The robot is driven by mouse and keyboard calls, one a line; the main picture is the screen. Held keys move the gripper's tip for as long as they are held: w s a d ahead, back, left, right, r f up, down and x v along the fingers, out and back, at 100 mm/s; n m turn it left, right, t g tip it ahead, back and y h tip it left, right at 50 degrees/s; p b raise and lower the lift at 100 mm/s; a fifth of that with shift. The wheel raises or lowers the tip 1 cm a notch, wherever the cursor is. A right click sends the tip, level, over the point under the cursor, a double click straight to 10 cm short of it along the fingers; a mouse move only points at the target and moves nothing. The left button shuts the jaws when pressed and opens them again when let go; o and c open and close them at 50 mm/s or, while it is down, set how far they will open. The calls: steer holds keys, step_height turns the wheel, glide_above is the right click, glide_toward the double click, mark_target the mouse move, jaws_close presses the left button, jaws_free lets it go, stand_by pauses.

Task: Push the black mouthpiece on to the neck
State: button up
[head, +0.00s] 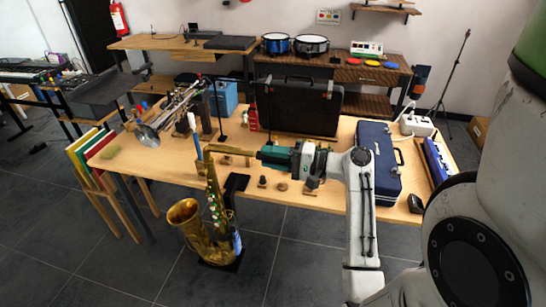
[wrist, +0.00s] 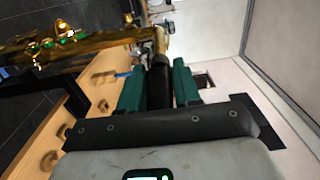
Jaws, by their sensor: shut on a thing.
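The gold saxophone (head: 210,220) stands upright on a black stand at the table's front edge. Its gold neck (head: 228,149) reaches right toward my gripper (head: 262,154). In the wrist view, the teal fingers of my gripper (wrist: 160,82) are shut on the black mouthpiece (wrist: 160,88), one on each side. The neck's pale end (wrist: 162,38) is just beyond the mouthpiece's far end, roughly in line with it. The two look touching or very close; I cannot tell whether the mouthpiece is around the neck's end. The mouthpiece is hidden by the fingers in the head view.
The wooden table (head: 150,168) carries small round parts (head: 282,187) near its front edge. A blue case (head: 375,160) lies right of my gripper, and a large black case (head: 300,105) stands behind. A silver trumpet-like instrument (head: 150,135) is at the left.

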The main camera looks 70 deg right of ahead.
mark_target(290, 160)
steer(key=shift+w, duration=0.1)
steer(key=o, duration=1.1)
steer(key=shift+c, duration=0.7)
steer(key=shift+s+d+p, duration=0.2)
steer(key=shift+s+p, duration=0.35)
steer(key=shift+s, duration=2.45)
steer(key=shift+s, duration=0.1)
